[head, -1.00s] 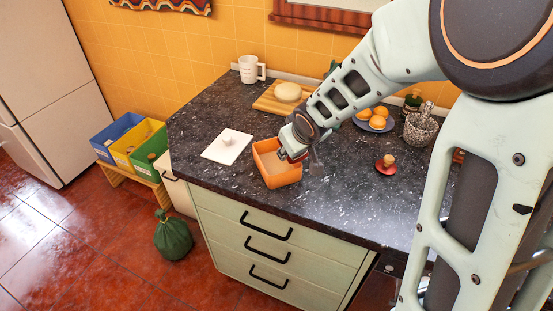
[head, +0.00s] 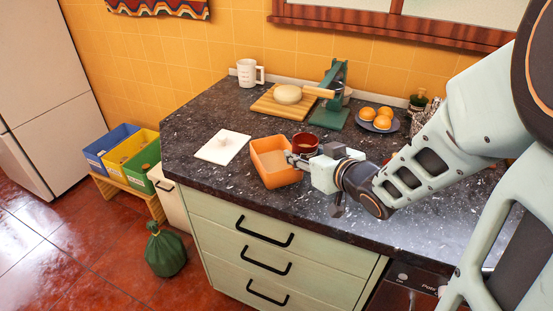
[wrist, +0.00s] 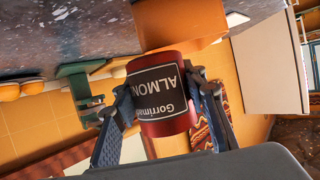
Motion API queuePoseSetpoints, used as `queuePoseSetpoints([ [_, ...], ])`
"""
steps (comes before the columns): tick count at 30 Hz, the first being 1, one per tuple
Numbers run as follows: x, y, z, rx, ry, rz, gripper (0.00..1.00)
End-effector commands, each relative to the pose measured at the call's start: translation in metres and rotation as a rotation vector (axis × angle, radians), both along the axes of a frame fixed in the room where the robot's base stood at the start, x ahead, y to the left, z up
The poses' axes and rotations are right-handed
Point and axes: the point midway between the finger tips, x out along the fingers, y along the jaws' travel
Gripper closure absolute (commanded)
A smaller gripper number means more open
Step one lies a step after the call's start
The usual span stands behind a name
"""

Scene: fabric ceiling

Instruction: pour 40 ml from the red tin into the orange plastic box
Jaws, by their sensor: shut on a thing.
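The red tin (head: 306,146) has a dark label with pale lettering, seen in the wrist view (wrist: 165,90). My gripper (head: 301,160) is shut on the tin's sides, one finger on each side in the wrist view (wrist: 165,103). In the head view the tin looks about upright, its open top up, just beyond the box's right rim. The orange plastic box (head: 281,179) stands open on the counter, left of my gripper. Its floor looks pale tan; I cannot tell how much it holds. The tin's contents are hidden.
A white board (head: 215,154) lies left of the box. Behind are a wooden board (head: 268,107) with a round pale item (head: 288,94), a green press (head: 332,106), a white jug (head: 249,74) and a plate of oranges (head: 377,124). The counter's front edge is close.

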Motion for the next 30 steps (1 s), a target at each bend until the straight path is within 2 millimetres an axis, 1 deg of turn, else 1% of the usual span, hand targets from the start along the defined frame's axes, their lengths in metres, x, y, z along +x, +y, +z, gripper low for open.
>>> queuePoseSetpoints([
  [1,0.0,0.001,0.004,0.0,-0.002,0.001,0.89],
  [5,0.0,0.001,0.004,0.0,-0.001,0.0,0.89],
  [8,0.0,0.0,0.009,-0.001,0.0,0.0,0.89],
  [19,0.001,0.0,0.044,-0.002,-0.001,0.001,0.89],
  [30,0.001,0.0,0.043,-0.002,0.0,0.001,0.89],
])
